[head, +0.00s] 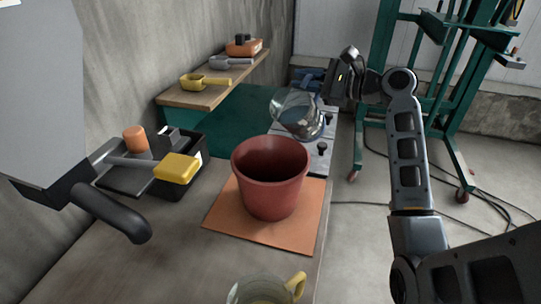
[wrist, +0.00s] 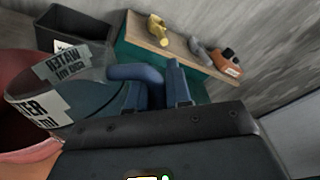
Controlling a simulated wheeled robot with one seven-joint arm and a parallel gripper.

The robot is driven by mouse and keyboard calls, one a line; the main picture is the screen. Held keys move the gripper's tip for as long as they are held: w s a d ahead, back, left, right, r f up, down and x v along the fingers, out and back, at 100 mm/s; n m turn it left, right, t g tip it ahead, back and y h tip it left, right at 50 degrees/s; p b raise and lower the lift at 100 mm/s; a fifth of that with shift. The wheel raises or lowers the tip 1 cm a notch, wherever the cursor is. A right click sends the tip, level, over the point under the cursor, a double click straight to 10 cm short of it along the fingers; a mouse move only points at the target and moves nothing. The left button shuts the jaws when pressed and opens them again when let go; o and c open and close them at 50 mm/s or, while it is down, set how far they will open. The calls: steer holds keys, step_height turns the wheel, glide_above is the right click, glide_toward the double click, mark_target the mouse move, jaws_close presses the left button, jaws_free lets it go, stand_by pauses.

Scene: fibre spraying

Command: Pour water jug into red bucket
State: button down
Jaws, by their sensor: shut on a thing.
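The water jug (head: 297,113) is clear, with water visible low inside it and a blue handle. It looks tilted, beyond and slightly right of the red bucket's rim. My gripper (head: 324,86) is shut on the jug's handle. In the wrist view my gripper (wrist: 163,92) closes around the blue handle, and the jug (wrist: 88,72) with its printed label is to the left. The red bucket (head: 270,185) stands upright on an orange mat (head: 222,219), its mouth open. Part of it shows at the left edge of the wrist view (wrist: 15,125). I see no stream of water.
A glass jug with a yellow handle (head: 264,289) stands at the near table edge. A black bin (head: 190,172) and a yellow-ended tool (head: 176,167) are left of the bucket. A wooden shelf (head: 205,98) holds scoops behind. A green frame (head: 372,120) stands at right.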

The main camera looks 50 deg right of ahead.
steer(key=shift+a+r+n, duration=0.15)
steer(key=shift+a+n, duration=0.1)
steer(key=shift+n, duration=0.05)
